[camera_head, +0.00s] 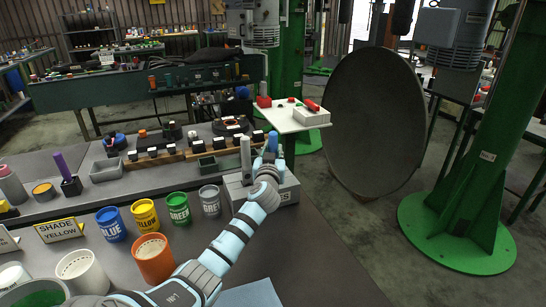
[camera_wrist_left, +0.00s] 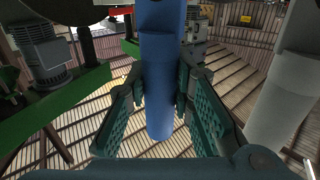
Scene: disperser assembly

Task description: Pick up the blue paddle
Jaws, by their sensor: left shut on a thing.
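The blue paddle (camera_head: 272,141) stands upright at the grey box (camera_head: 234,188) in the head view, its top showing above my left gripper (camera_head: 268,160). In the left wrist view, the fingers are shut on the blue paddle (camera_wrist_left: 160,75), one on each side of its shaft. My wrist hides its lower part in the head view, so I cannot tell whether it still touches the box. A grey paddle (camera_head: 245,154) stands upright just to the left, and shows apart from the fingers at the right of the left wrist view (camera_wrist_left: 286,100). My right gripper is not in view.
Blue (camera_head: 111,224), yellow (camera_head: 145,216), green (camera_head: 179,208) and grey (camera_head: 210,199) cans stand in a row left of the box. An orange can (camera_head: 153,258) is nearer. A purple paddle (camera_head: 62,166) stands farther left. The bench front (camera_head: 310,265) is mostly clear.

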